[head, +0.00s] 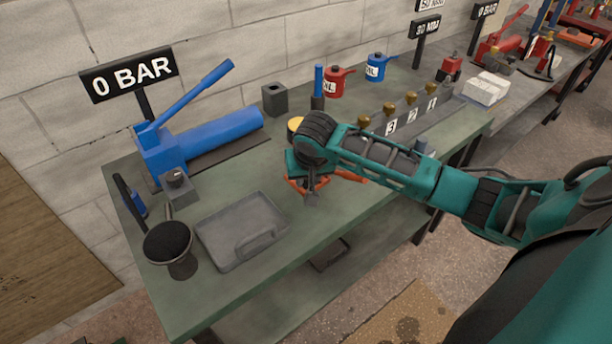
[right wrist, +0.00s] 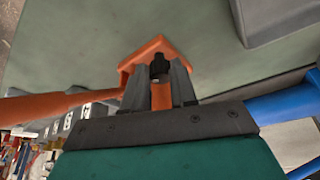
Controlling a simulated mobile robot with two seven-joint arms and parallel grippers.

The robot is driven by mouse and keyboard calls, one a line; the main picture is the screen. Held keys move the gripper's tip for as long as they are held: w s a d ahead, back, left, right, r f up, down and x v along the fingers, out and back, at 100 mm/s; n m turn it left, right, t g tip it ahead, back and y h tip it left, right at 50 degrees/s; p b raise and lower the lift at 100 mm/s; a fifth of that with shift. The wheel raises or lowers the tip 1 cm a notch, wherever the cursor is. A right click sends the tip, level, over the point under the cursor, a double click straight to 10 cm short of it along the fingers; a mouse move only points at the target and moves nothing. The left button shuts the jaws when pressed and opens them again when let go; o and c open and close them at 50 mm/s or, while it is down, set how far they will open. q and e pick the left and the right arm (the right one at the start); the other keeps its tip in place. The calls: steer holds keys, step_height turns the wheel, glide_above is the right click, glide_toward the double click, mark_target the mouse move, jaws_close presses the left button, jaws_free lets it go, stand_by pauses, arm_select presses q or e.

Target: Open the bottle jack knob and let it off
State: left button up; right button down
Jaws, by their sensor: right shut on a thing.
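An orange jack (head: 350,175) sits on the green bench, mostly hidden behind my right gripper in the head view. In the right wrist view the orange jack (right wrist: 155,45) shows an angular base plate and a long bar running left. A small dark knob (right wrist: 159,66) stands between the fingertips. My right gripper (head: 311,196) points down over the jack. In the right wrist view the right gripper (right wrist: 160,75) is shut with its fingers around the knob; an orange part also shows between them. The exact contact is hard to see. My left gripper is not in view.
A grey tray (head: 240,250) and a black-topped round stand (head: 168,243) are at the front left. A blue press (head: 215,140) with a "0 BAR" sign (head: 128,73) stands behind. Oil cans (head: 336,83) and a numbered rack (head: 410,122) are further back.

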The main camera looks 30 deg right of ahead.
steer(key=shift+d+n+y, duration=0.25)
steer(key=shift+n+y, duration=0.45)
steer(key=shift+n, duration=1)
steer(key=c, duration=0.9)
jaws_free()
